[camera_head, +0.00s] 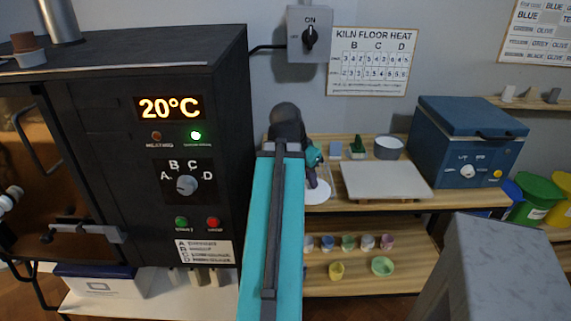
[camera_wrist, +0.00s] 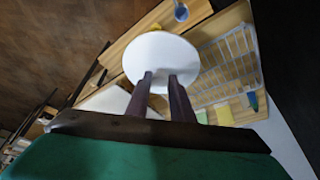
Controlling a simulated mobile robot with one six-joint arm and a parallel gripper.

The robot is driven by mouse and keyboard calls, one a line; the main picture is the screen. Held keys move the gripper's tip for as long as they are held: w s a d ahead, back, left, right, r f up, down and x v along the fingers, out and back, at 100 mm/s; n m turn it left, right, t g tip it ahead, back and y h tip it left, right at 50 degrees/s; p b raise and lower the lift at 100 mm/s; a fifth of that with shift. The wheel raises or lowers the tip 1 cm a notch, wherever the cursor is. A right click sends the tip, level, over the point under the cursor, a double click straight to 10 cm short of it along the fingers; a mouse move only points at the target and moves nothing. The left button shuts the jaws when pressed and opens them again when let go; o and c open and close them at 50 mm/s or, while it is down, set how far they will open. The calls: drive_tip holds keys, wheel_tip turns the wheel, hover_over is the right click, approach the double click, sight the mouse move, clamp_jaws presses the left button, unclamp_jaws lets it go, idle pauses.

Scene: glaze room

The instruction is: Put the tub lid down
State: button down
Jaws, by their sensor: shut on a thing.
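The tub lid is a flat white disc (camera_wrist: 160,52) in the wrist view, with my gripper (camera_wrist: 163,78) shut on its near edge. In the head view the lid (camera_head: 318,193) shows as a white patch at the left end of the wooden bench, partly hidden behind my arm. My gripper (camera_head: 313,180) is over that part of the bench. Whether the lid touches the bench top cannot be told.
A wire rack (camera_wrist: 228,62) is right of the lid in the wrist view. A white board (camera_head: 386,181), grey bowl (camera_head: 388,148), green item (camera_head: 357,147) and blue box (camera_head: 466,145) stand on the bench (camera_head: 445,200). The black kiln (camera_head: 225,120) is close left of my arm.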

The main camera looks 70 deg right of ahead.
drive_tip(key=shift+w+d+p, duration=0.55)
drive_tip(key=shift+w+p, duration=0.05)
drive_tip(key=shift+p, duration=2.05)
drive_tip(key=shift+w+d+p, duration=0.2)
drive_tip(key=shift+p, duration=0.15)
drive_tip(key=w+d+p, duration=0.1)
drive_tip(key=w+d, duration=0.2)
drive_tip(key=w+d+f+p, duration=0.1)
drive_tip(key=w+d, duration=0.2)
drive_tip(key=w+d+p, duration=0.2)
drive_tip(key=w+d, duration=0.1)
drive_tip(key=shift+f, duration=0.2)
drive_tip(key=shift+w, duration=0.1)
drive_tip(key=shift+f, duration=0.15)
drive_tip(key=shift+f+p, duration=0.9)
drive_tip(key=shift+f, duration=0.75)
drive_tip(key=shift+f, duration=0.15)
drive_tip(key=c, duration=1.6)
unclamp_jaws()
drive_tip(key=shift+o, duration=0.2)
